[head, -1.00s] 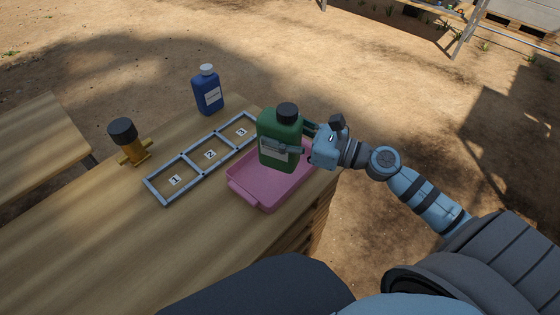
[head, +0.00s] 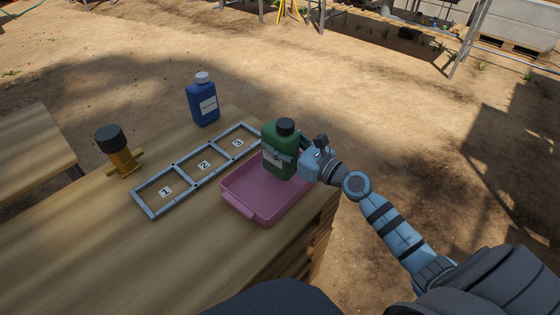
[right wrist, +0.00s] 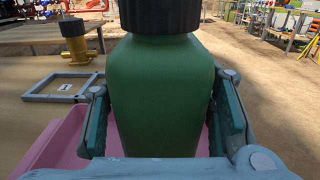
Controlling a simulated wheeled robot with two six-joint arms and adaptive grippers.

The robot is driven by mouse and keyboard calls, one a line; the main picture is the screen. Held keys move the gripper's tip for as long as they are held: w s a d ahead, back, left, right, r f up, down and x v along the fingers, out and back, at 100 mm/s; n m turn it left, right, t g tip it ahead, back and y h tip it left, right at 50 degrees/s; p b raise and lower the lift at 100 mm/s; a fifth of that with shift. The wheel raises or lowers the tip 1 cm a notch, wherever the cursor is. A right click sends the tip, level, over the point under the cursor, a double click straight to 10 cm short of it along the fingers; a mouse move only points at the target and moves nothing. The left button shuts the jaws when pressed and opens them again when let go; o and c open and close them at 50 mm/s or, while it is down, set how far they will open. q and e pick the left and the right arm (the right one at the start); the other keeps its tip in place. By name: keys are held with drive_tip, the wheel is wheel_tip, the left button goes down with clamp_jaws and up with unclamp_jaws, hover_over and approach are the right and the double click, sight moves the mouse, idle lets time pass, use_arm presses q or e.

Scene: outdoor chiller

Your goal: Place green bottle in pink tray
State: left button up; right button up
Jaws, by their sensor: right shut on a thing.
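The green bottle (head: 279,146) has a black cap and a pale label. It stands upright over the pink tray (head: 240,196), inside its outline at the far right end; I cannot tell whether its base touches the tray floor. My right gripper (head: 283,157) is shut on the bottle's body from the right. In the right wrist view the green bottle (right wrist: 163,95) fills the middle between both fingers, with the pink tray (right wrist: 62,150) below and to the left. My left gripper is not in view.
A grey frame (head: 172,172) with sections numbered 1, 2 and 3 lies left of the tray. A blue bottle (head: 203,104) with a white cap stands behind it. A brass fitting with a black top (head: 118,151) stands at the left. The front of the wooden table (head: 130,260) is clear.

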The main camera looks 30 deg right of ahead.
wheel_tip(320, 180, down, 3)
drive_tip(key=shift+r+b, duration=0.1)
drive_tip(key=shift+b, duration=0.5)
drive_tip(key=shift+r, duration=0.15)
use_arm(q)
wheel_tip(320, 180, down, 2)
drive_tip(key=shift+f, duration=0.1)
use_arm(e)
drive_tip(key=o, duration=1.4)
drive_tip(key=shift+o, duration=0.2)
